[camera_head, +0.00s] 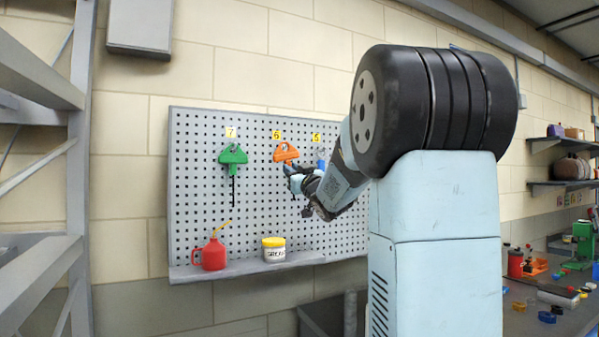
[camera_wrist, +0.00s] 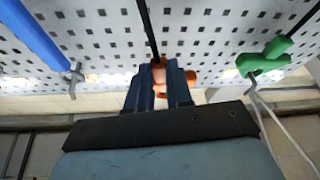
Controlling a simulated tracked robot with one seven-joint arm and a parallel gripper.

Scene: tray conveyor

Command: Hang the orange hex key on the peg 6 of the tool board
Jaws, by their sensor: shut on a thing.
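The orange hex key (camera_head: 286,153) is at the tool board (camera_head: 207,190), just below the yellow label 6 (camera_head: 276,135) in the head view. Its orange handle is up and its dark shaft hangs down, partly hidden by my gripper. My gripper (camera_head: 292,172) is at the handle's lower part. In the wrist view my gripper (camera_wrist: 160,77) is shut on the orange handle (camera_wrist: 181,81), and the dark shaft (camera_wrist: 149,30) runs along the board. The handle's hole is at or very near peg 6 (camera_head: 284,147); I cannot tell whether the peg is through it.
A green hex key (camera_head: 233,154) hangs under label 7 (camera_head: 231,132) on the left. A blue tool (camera_head: 321,160) hangs under label 5 (camera_head: 316,138), close right of my gripper. A red oil can (camera_head: 213,256) and a yellow-lidded tub (camera_head: 274,249) stand on the board's ledge.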

